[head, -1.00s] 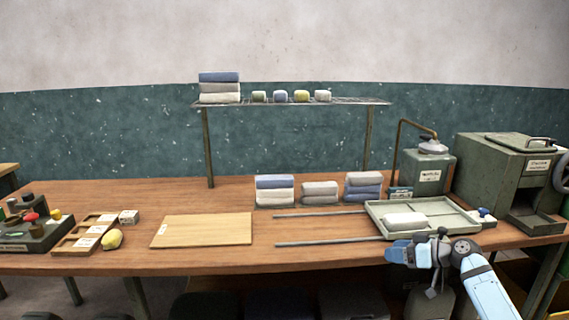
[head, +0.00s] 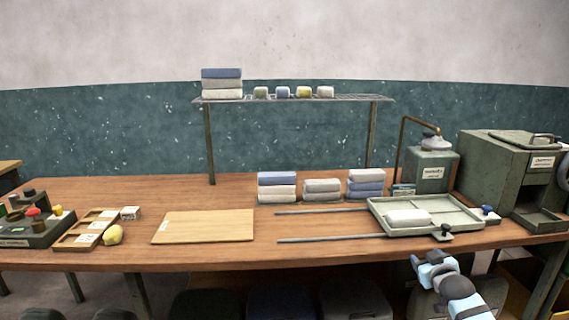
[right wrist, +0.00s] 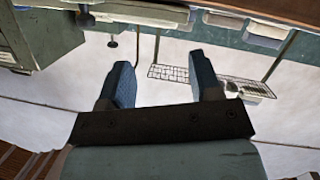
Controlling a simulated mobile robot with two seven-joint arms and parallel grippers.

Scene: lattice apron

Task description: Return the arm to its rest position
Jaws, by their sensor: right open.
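My right gripper (head: 432,264) is below the front edge of the wooden table, at the lower right of the head view. In the right wrist view its two blue fingers (right wrist: 163,85) stand wide apart with nothing between them. My left gripper is in neither view. A green-grey tray (head: 455,212) lies on the table above my right gripper, with a pale rolled cloth (head: 408,217) in it. The gripper is apart from the tray.
The table (head: 330,254) edge lies just above my right gripper. A press-like machine (head: 500,172) and a canister (head: 430,170) stand at the right. Folded cloth stacks (head: 277,187) stand mid-table. A wooden board (head: 204,227) lies left of centre. Dark bins sit under the table.

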